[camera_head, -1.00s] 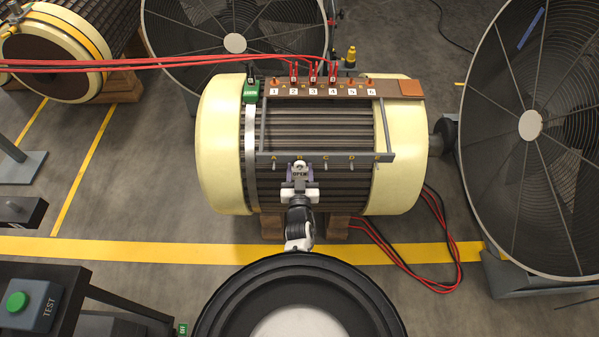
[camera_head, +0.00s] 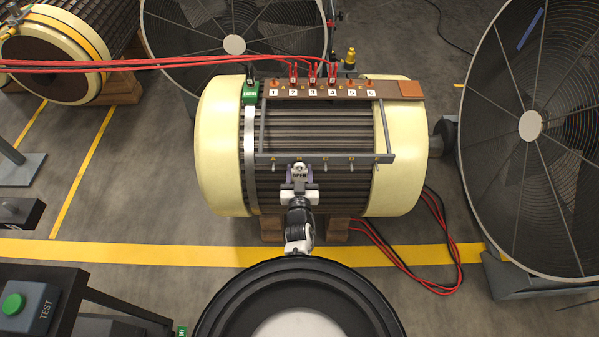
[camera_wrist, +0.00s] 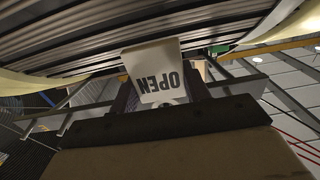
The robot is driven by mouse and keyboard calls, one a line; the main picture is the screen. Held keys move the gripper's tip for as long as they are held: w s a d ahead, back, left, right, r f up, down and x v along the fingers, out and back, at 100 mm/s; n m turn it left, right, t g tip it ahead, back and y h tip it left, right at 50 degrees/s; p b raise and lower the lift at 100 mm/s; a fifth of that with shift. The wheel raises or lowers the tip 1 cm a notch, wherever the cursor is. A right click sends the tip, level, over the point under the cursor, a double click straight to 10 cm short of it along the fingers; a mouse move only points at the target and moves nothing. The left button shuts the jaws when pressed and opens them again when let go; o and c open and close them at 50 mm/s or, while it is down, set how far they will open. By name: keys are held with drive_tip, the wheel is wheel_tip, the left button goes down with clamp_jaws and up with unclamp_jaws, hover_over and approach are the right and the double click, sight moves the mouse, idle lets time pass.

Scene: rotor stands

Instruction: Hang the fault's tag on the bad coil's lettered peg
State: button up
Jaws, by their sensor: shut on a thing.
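My gripper (camera_head: 299,186) is shut on a light tag marked OPEN (camera_head: 299,172), just in front of the lettered rail (camera_head: 345,158). The tag also shows in the wrist view (camera_wrist: 155,75), its lettering upside down there. In the head view the tag is upright, its holed top at the rail near letter B. The rail bears letters A to E with short pegs below it. The tag and gripper cover the peg at B, so I cannot tell whether the tag's hole is around it. The rail is fixed before the ribbed rotor (camera_head: 340,190) with cream ends.
A terminal strip numbered 1 to 6 (camera_head: 335,91) lies along the rotor top, with red leads (camera_head: 150,65) at several terminals. A green clamp (camera_head: 250,93) is at its left. Large fans (camera_head: 532,125) stand behind and right. A TEST button box (camera_head: 28,305) is front left.

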drive_tip(key=o, duration=0.8)
drive_tip(key=shift+o, duration=0.2)
drive_tip(key=shift+s, duration=0.1)
